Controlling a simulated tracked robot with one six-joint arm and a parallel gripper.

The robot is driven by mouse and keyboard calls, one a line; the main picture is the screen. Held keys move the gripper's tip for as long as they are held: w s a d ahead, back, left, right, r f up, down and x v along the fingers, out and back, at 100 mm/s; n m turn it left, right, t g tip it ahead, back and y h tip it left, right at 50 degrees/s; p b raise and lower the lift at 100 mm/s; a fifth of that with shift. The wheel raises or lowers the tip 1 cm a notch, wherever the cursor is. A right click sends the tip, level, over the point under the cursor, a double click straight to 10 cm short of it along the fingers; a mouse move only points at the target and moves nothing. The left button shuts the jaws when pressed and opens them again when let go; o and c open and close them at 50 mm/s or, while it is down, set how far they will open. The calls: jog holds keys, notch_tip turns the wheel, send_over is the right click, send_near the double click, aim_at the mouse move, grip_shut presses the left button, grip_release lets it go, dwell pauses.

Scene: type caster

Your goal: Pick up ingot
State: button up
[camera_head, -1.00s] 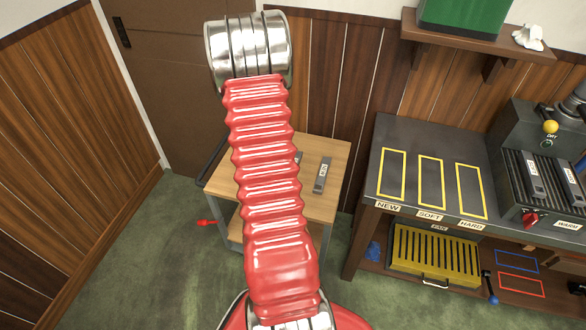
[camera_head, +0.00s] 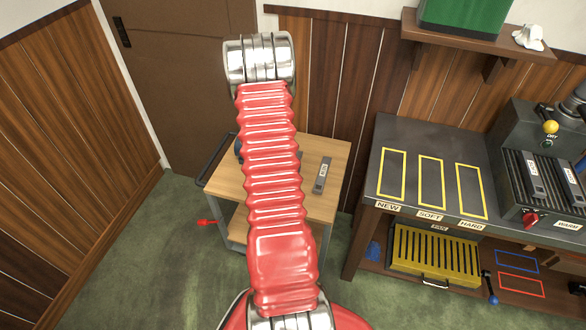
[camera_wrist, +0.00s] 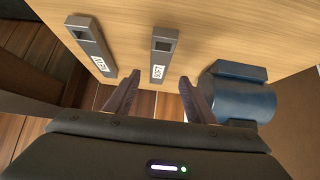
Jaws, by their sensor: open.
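Two grey ingots with white labels lie on the wooden cart top. In the wrist view one ingot (camera_wrist: 159,62) is centred just beyond my gripper (camera_wrist: 159,80), and the other ingot (camera_wrist: 90,48) is to its left. My gripper is open and empty, its two fingers on either side of the centred ingot's near end in the picture; the height gap cannot be told. In the head view one ingot (camera_head: 322,176) shows right of my red arm. The arm hides my gripper and most of the other ingot there.
A blue cylinder (camera_wrist: 238,98) sits on the cart (camera_head: 325,150) close to my right finger in the wrist view. A dark bench (camera_head: 405,142) with yellow outlines stands to the right, with two more grey bars (camera_head: 536,178) on a ridged machine. Green floor (camera_head: 110,260) is open at left.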

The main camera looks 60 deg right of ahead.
jog(key=shift+x, duration=0.85)
jog(key=shift+x, duration=2.6)
jog(key=shift+s+d+r, duration=0.1)
jog(key=shift+c, duration=0.5)
grip_shut()
jog(key=shift+d+r, duration=0.1)
jog(key=shift+r, duration=0.1)
